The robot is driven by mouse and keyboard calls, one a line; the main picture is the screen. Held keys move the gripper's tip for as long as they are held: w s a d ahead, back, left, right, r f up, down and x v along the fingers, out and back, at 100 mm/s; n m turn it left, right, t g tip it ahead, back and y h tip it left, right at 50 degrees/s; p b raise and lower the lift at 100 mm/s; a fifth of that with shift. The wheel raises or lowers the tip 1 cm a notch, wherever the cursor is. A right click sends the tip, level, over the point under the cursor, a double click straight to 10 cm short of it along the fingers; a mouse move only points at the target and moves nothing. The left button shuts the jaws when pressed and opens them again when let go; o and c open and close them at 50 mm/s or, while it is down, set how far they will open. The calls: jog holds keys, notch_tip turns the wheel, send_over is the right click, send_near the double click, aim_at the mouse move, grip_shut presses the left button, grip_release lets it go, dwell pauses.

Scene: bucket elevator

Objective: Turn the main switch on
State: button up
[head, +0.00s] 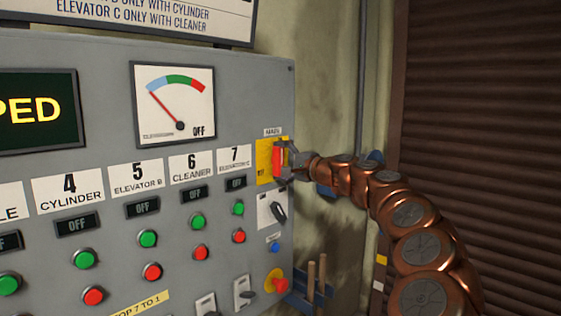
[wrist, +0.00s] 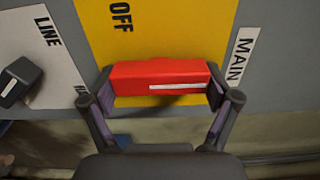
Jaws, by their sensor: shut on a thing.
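The main switch has a red handle (head: 279,160) on a yellow plate (head: 263,162) at the right edge of the grey panel, under a "MAIN" label. In the wrist view the red handle (wrist: 160,82) lies across the picture, with a white line on it. The yellow plate (wrist: 150,40) there reads "OFF"; any other marking is hidden. My gripper (head: 289,160) reaches the handle from the right. In the wrist view its two fingers (wrist: 160,92) sit against both ends of the handle, shut on it. The gauge (head: 173,103) needle points to the lower-left end of its scale, at upper left.
A black selector knob (head: 279,212) sits just below the main switch, and a red emergency button (head: 276,285) lower down. Green and red buttons fill the panel (head: 110,180) to the left. A brown shutter (head: 490,120) stands behind my arm at right.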

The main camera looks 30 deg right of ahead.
jog(key=o, duration=0.9)
jog(key=v, duration=1.2)
